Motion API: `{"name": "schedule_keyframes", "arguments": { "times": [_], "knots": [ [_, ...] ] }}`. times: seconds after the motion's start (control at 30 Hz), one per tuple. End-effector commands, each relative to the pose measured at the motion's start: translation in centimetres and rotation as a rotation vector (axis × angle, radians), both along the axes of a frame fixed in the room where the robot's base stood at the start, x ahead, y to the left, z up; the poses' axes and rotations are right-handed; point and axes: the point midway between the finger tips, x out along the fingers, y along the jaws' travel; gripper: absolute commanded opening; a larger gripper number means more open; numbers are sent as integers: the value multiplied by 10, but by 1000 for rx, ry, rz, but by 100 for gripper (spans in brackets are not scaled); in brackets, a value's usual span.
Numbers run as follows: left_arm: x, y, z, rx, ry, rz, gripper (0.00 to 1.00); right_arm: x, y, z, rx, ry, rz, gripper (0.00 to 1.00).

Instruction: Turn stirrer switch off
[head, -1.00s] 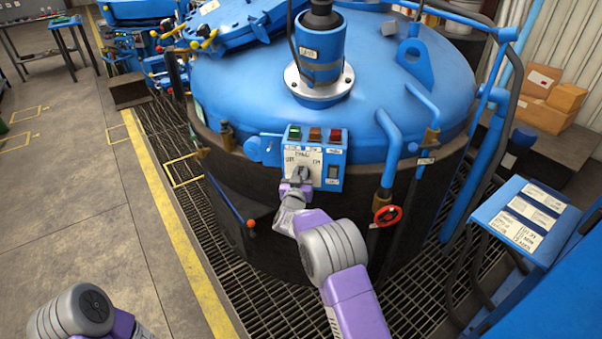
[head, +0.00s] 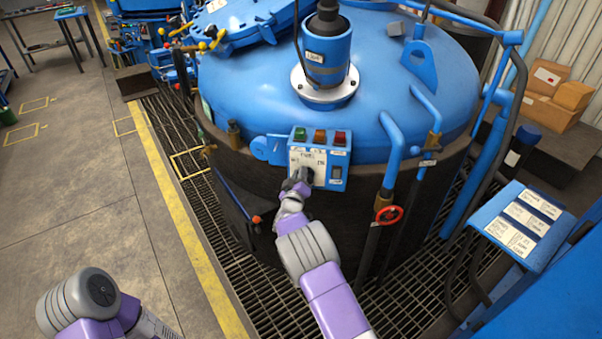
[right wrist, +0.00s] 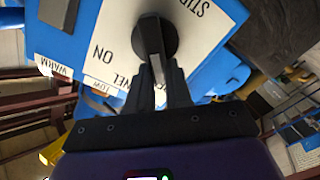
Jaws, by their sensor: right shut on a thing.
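The blue control box (head: 335,165) is on the front of the blue furnace lid. It has a white label plate and green, amber and red lamps along its top. In the right wrist view, the black stirrer switch (right wrist: 150,38) sits on the white plate (right wrist: 110,35), where "STIR" and "ON" can be read. My right gripper (head: 303,184) is at the switch, low on the plate. In the right wrist view, the fingers of this gripper (right wrist: 160,85) are shut on the switch's handle. My left gripper is out of view; only part of that arm shows at lower left.
A red valve wheel (head: 389,215) is on a pipe right of the box. A lever with an orange knob (head: 256,219) is to the left. A blue stand with label cards (head: 525,215) is at right. Open floor (head: 80,200) lies left of the yellow line.

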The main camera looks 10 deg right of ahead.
Motion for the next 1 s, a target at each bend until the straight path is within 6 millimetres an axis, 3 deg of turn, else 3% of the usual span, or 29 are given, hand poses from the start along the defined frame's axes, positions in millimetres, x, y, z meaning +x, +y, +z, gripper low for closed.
{"name": "schedule_keyframes", "arguments": {
  "times": [0.63,0.67,0.8,1.0],
  "knots": [
    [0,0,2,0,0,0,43,0,1,-2,-55,27,0,0],
    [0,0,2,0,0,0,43,0,1,-3,-55,27,0,21],
    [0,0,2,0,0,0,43,0,1,-2,-53,26,1,42],
    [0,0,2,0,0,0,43,0,1,-2,-52,25,0,45]
  ]
}}
